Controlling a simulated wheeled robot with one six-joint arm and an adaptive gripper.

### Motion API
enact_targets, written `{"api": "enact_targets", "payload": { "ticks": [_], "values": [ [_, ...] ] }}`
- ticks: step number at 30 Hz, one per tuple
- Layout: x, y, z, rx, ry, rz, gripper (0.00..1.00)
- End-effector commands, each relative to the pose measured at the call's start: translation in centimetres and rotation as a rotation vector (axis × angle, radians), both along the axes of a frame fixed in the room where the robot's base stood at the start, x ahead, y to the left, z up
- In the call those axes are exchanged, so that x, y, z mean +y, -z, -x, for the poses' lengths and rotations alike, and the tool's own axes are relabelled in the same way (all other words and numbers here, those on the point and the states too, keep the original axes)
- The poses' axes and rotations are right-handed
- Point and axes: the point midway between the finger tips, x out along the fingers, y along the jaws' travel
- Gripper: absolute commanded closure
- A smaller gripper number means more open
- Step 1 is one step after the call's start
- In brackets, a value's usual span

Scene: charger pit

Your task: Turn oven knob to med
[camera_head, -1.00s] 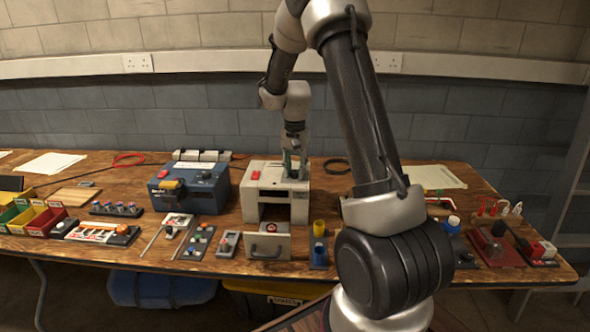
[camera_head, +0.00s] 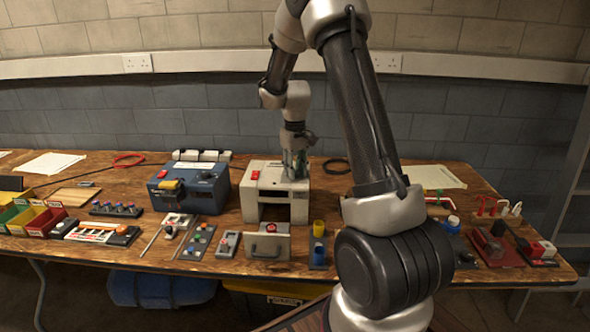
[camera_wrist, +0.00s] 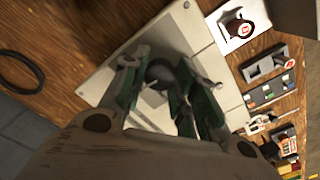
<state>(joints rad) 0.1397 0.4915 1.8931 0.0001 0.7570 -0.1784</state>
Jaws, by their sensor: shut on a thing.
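The oven is the light grey box (camera_head: 262,178) in the middle of the bench, with a red block on its top left. Its pale top plate (camera_wrist: 118,66) fills the middle of the wrist view. The dark round knob (camera_wrist: 160,72) sits on that top and is partly hidden by the fingers. My gripper (camera_head: 295,172) points down over the right part of the oven top. In the wrist view my gripper's green-padded fingers (camera_wrist: 158,88) are closed around the knob. The knob's markings cannot be read.
A blue box (camera_head: 190,188) with a yellow part stands left of the oven. A grey panel with a handle (camera_head: 268,246) and a yellow and blue cylinder piece (camera_head: 318,240) are in front. A black cable ring (camera_head: 336,166) lies behind right.

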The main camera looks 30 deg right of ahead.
Motion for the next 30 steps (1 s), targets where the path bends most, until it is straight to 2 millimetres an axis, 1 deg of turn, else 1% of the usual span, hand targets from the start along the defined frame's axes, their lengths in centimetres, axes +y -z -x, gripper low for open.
{"api": "enact_targets", "payload": {
  "ticks": [9,22,23,24,26,30],
  "values": [
    [-0.02,-0.03,-0.01,0.000,-0.080,0.000,0.95],
    [-0.03,-0.03,-0.01,0.000,-0.087,0.000,0.95],
    [-0.03,-0.03,-0.01,0.000,-0.087,0.000,0.67],
    [-0.03,-0.03,-0.01,0.000,-0.087,0.000,0.60],
    [-0.03,-0.03,-0.01,0.000,-0.087,0.000,0.49],
    [-0.02,-0.02,-0.01,0.000,-0.087,0.000,0.49]
  ]
}}
